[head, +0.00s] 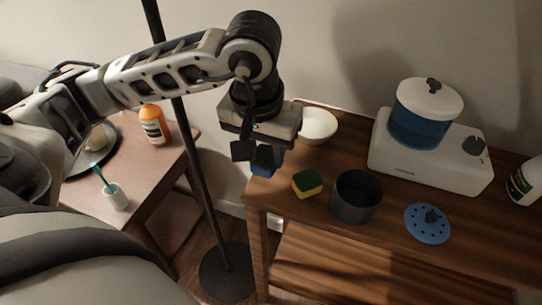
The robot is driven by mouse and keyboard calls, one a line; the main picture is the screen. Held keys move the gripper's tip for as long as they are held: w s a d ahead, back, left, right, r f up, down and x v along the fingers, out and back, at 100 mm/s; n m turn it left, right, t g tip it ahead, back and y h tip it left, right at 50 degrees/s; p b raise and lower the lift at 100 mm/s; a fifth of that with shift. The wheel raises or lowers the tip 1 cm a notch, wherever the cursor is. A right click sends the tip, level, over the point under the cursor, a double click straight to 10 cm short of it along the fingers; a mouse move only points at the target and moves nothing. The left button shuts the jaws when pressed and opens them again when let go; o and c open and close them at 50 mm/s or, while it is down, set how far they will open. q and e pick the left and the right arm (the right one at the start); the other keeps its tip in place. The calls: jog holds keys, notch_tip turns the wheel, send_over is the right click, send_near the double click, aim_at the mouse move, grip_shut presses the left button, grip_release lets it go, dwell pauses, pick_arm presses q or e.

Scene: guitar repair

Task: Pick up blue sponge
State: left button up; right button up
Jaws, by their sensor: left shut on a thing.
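The fingers and gripper body hide the upper part of the sponge. I cannot tell whether the sponge touches the tabletop. My right gripper is not in view.
A yellow and green sponge (307,183), a dark pot (356,198), a white bowl (317,126), a blue perforated lid (427,226) and a white appliance (430,164) stand on the wooden table (480,240). A dark pole (197,160) rises between this table and a smaller left table (150,190).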

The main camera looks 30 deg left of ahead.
pick_arm(q)
jog(key=s+d+r+b, duration=0.2)
jog(key=s+r+b, duration=0.4)
jog(key=s+b, duration=0.3)
jog(key=shift+s+r, duration=0.35)
jog(key=shift+s, duration=0.7)
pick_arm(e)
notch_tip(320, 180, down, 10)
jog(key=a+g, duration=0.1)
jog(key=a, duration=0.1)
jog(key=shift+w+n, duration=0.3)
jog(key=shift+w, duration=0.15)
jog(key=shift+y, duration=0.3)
pick_arm(q)
jog(key=o, duration=0.4)
jog(key=c, duration=0.3)
